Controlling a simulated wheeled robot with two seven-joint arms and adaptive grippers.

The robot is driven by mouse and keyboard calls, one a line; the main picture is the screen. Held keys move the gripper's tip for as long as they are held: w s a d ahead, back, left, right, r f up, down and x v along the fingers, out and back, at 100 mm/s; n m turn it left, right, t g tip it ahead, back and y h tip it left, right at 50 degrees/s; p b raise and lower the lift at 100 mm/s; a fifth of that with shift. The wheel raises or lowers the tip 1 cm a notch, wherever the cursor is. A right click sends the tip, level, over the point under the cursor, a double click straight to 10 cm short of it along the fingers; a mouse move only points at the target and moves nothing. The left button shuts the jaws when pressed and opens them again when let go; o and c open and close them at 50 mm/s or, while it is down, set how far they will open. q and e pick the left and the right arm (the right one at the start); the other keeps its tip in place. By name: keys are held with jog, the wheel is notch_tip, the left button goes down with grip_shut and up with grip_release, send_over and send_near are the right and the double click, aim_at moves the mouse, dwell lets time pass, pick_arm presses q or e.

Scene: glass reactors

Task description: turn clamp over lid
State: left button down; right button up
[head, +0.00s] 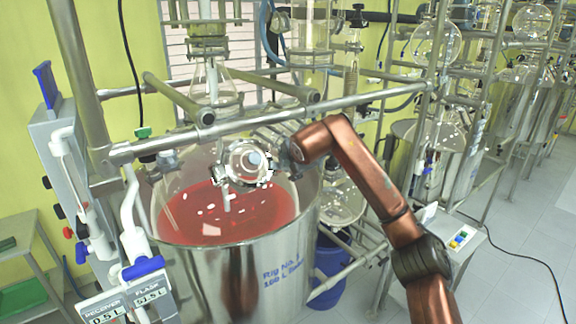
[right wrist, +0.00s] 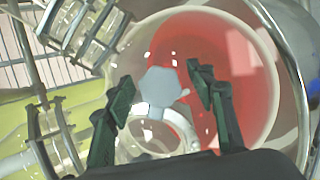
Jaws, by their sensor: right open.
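A round glass port (head: 236,178) with a pale rim sits on top of the reactor's glass cover. In the right wrist view the port ring (right wrist: 181,128) lies low in the middle. A flat grey piece (right wrist: 158,86), probably the lid or its clamp, shows over the port's upper part; I cannot tell which. My right gripper (right wrist: 163,85) is open, with one dark green finger on each side of the grey piece. I see no clear contact. In the head view the copper right arm reaches the port from the right, and its fingers are hard to make out. My left gripper is not in view.
The steel vessel (head: 240,270) holds red liquid under the glass cover. Glassware (head: 213,85) hangs above. A control panel with handles (head: 75,165) stands left.

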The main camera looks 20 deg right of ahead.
jog(key=v, duration=1.2)
